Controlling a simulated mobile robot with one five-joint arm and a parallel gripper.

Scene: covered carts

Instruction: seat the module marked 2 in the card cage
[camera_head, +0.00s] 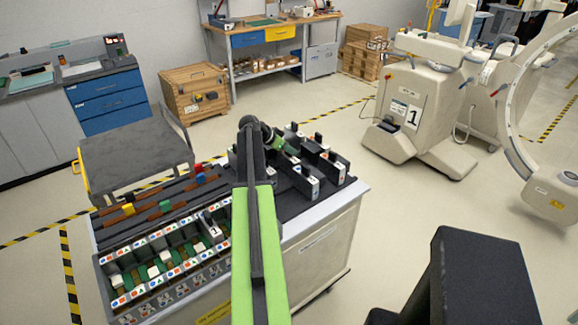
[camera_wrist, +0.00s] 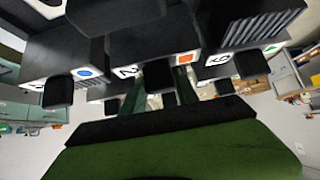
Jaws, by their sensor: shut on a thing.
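The module marked 2 (camera_wrist: 128,71), dark with an orange square on its white label strip, is in the middle of the wrist view. My gripper (camera_wrist: 161,86) is shut on its black handle, between two green-dark fingers. In the head view my gripper (camera_head: 284,144) is over the group of dark modules (camera_head: 301,180) on the right part of the cart top; my arm partly hides that group. The card cage (camera_head: 108,285) is at the cart's front left. It has symbol-marked slots, and a module marked 1 (camera_head: 212,230) stands in it.
Neighbouring modules with a blue circle (camera_wrist: 84,72) and a green triangle (camera_wrist: 270,49) stand on either side. Dark rails with coloured blocks (camera_head: 166,206) lie behind the cage. A grey cart (camera_head: 135,150) stands behind left, a white machine (camera_head: 410,115) at right. Open floor lies between.

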